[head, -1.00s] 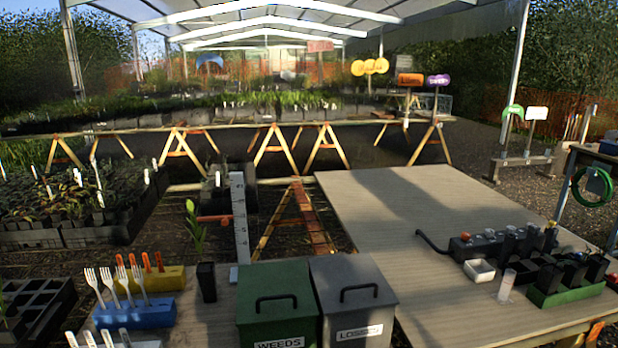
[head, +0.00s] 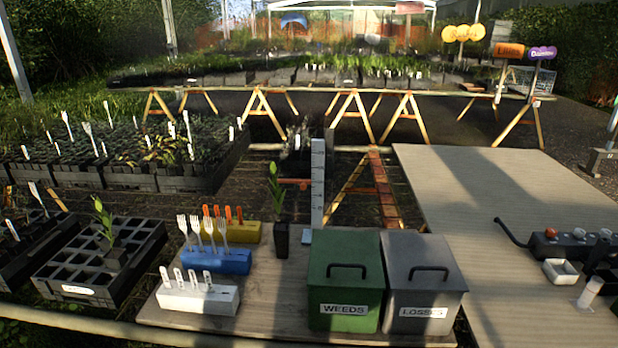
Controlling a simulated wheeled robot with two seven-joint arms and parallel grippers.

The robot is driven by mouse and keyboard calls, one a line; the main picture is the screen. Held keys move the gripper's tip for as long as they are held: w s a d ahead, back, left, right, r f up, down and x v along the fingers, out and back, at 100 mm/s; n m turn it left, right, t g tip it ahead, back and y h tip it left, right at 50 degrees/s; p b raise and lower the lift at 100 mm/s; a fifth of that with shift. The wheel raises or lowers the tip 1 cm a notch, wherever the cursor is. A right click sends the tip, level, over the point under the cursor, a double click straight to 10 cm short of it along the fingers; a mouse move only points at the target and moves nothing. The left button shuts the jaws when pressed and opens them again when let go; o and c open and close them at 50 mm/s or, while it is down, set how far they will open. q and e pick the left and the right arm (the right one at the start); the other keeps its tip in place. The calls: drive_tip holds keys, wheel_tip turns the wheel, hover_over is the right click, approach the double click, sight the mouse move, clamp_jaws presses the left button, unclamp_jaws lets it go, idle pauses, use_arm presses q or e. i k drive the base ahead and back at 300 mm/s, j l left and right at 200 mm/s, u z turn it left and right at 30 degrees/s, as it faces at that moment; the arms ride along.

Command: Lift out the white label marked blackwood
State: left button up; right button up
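Several white labels stand upright in a white block (head: 175,302) at the front left of the near bench. Their markings are too small to read, so I cannot tell which one says blackwood. White fork-shaped markers (head: 195,228) stand in a blue block (head: 222,263) behind it. Orange markers (head: 228,213) stand in a yellow block (head: 246,234) further back. More white labels (head: 87,130) stand among the seedling trays at the left. Neither of my grippers is in view.
A green WEEDS bin (head: 345,290) and a grey LOSSES bin (head: 422,290) stand right of the blocks. A black cell tray (head: 62,268) is at the left. The right-hand table (head: 470,200) is largely clear.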

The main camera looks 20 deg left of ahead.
sight(191, 272)
drive_tip(key=j+u, duration=0.3)
drive_tip(key=i+j+u, duration=0.25)
drive_tip(key=j+u, duration=0.3)
